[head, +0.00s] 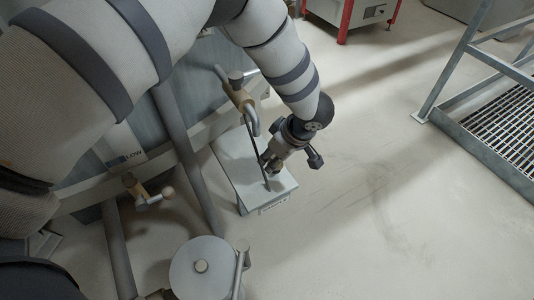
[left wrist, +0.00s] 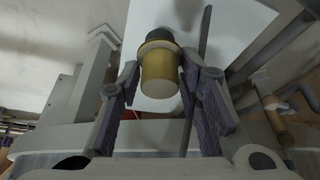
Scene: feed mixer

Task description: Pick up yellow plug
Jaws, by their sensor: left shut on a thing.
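The yellow plug (left wrist: 161,78), a short brass-yellow cylinder with a dark cap at its far end, sits between the two fingers of my left gripper (left wrist: 160,70) in the left wrist view. The fingers are shut on its sides. In the head view my left gripper (head: 272,164) is over the near right part of a pale box top (head: 236,160). The plug cannot be made out clearly there. I cannot tell whether the plug touches the pale surface behind it. My right gripper is not in view.
A thin dark rod (head: 255,155) stands close beside the gripper, below a bent pipe with a tan fitting (head: 240,96). Another tan valve (head: 138,190) and a round pale lid (head: 190,270) are nearer. Metal grating (head: 505,115) is at right. The floor between is clear.

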